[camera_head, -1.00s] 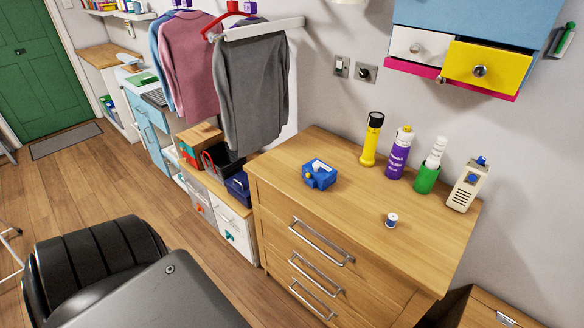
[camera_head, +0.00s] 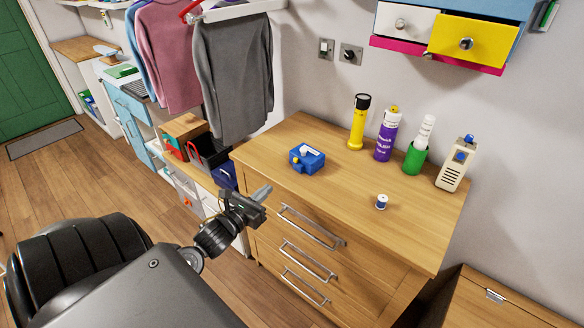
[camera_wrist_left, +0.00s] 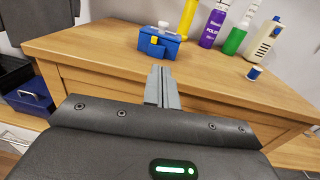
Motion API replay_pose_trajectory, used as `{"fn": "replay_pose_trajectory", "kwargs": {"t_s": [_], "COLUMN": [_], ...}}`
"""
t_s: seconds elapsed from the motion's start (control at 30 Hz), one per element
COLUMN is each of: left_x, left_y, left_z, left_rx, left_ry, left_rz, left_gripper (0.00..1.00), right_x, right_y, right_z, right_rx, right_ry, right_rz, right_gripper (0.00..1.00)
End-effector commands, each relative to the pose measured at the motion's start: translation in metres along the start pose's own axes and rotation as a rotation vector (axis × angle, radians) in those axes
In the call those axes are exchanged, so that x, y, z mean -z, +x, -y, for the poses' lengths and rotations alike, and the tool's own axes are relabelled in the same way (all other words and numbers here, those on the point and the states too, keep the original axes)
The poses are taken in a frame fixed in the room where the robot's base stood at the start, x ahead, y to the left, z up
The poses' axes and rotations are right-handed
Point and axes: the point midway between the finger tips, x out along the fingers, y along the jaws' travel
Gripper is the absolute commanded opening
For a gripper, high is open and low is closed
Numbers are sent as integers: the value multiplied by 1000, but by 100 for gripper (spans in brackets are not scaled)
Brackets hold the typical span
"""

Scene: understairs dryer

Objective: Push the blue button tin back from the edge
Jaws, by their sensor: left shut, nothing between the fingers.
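The blue button tin (camera_head: 307,158) stands on the wooden chest top near its left part, with a white piece and a small yellow patch on it. It also shows in the left wrist view (camera_wrist_left: 160,44), straight ahead beyond the fingers. My left gripper (camera_head: 264,190) is shut and empty, in front of the chest's front edge, nearer to me than the tin. In the left wrist view its closed fingers (camera_wrist_left: 161,84) point toward the tin with a gap between. My right gripper is not in view.
Grey clothing (camera_head: 232,80) hangs left. The top around the tin is clear.

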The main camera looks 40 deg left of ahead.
Motion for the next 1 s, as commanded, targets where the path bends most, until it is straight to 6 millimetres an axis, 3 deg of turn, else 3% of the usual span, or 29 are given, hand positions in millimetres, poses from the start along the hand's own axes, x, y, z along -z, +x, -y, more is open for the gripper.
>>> {"fn": "replay_pose_trajectory", "kwargs": {"t_s": [0.27,0.8,1.0], "left_x": [-4,-5,-4], "left_y": [10,112,133], "left_z": [0,0,1], "left_rx": [1,-2,1], "left_ry": [9,8,7], "left_rz": [6,6,4], "left_gripper": [0,0,0], "right_x": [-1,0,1], "right_y": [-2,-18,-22], "right_z": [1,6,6], "right_rx": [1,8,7], "right_ry": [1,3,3], "right_rz": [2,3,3], "right_gripper": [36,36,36]}}
